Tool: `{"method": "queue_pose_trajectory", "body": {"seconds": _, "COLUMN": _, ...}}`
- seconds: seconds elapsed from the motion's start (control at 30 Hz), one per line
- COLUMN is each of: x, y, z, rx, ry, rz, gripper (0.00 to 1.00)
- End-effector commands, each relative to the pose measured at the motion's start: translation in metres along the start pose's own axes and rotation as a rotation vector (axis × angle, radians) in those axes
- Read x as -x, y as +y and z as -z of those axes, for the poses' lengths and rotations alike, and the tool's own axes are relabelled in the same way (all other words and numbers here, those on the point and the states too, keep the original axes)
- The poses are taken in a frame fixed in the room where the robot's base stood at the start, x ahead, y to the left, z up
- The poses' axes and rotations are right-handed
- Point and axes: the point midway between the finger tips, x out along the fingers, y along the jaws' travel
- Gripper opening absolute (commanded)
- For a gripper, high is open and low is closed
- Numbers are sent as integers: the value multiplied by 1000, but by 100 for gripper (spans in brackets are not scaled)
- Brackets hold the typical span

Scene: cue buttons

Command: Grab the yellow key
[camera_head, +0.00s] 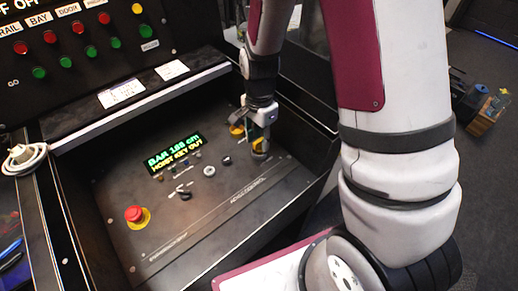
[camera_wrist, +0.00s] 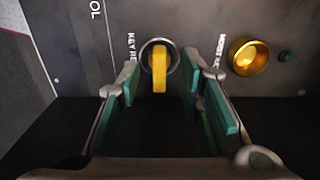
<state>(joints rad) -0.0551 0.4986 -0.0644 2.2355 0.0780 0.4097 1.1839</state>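The yellow key (camera_wrist: 159,70) sits upright in a round metal-rimmed lock on the dark panel, labelled in part "KEY RE". In the wrist view my gripper (camera_wrist: 160,90) is open, with one green-padded finger on each side of the key. Gaps show between the key and both fingers. In the head view my gripper (camera_head: 259,146) is low over the right part of the control panel (camera_head: 215,200). The key cannot be made out clearly there, as my gripper covers that spot.
A gold round socket (camera_wrist: 247,56) with a partly hidden label is right of the key, with a small green button (camera_wrist: 285,56) beyond it. A red emergency button (camera_head: 134,213) and a green-lit display (camera_head: 174,152) are on the panel. Raised walls edge the panel.

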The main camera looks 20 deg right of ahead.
Motion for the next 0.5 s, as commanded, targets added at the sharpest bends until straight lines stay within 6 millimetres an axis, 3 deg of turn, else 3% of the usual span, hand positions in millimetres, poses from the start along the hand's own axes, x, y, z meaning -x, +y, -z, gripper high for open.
{"method": "queue_pose_trajectory", "body": {"seconds": 0.13, "x": -13, "y": 0, "z": 0, "rx": 0, "ry": 0, "rz": -1, "gripper": 33}}
{"method": "queue_pose_trajectory", "body": {"seconds": 0.37, "x": -14, "y": 0, "z": 0, "rx": 0, "ry": 0, "rz": 1, "gripper": 33}}
{"method": "queue_pose_trajectory", "body": {"seconds": 0.5, "x": -14, "y": 0, "z": 0, "rx": 0, "ry": 0, "rz": 0, "gripper": 6}}
